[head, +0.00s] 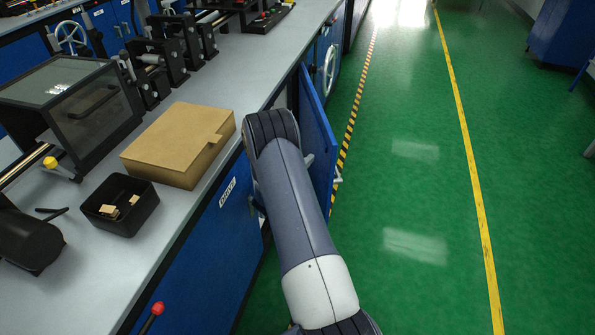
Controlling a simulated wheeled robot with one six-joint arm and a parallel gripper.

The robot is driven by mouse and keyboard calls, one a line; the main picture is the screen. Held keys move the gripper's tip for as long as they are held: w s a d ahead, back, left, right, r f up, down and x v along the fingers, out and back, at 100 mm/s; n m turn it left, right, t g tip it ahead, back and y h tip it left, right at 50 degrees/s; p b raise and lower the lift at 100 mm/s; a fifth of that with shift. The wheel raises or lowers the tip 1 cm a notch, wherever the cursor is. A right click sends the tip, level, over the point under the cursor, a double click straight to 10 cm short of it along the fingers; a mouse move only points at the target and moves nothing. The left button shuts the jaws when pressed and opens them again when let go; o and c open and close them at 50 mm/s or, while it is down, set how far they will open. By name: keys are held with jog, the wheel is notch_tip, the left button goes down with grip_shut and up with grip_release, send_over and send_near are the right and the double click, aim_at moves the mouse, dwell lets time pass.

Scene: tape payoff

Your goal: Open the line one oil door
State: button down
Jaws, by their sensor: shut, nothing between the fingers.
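A blue cabinet door (318,135) on the bench front stands swung out over the floor, seen nearly edge-on. A small light handle (338,180) shows at its lower outer edge. No label shows on this door, so I cannot tell whether it is the line one oil door. My arm reaches up from the bottom of the head view and bends just in front of the opening and the door. It hides much of the opening and the inside. My gripper is hidden behind the arm, so I cannot tell whether it touches the door.
A blue panel labelled DRIVE (227,191) is nearer along the bench front. A cardboard box (172,148) and a black bin (118,222) stand on the grey bench top. A red-knobbed lever (157,309) sticks up at the bottom. The green floor (410,180) right of the door is clear.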

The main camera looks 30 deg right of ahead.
aim_at(326, 154)
jog(key=shift+s+d, duration=0.45)
jog(key=shift+d, duration=0.4)
jog(key=shift+s+d, duration=0.4)
jog(key=shift+d, duration=0.45)
jog(key=shift+d, duration=0.1)
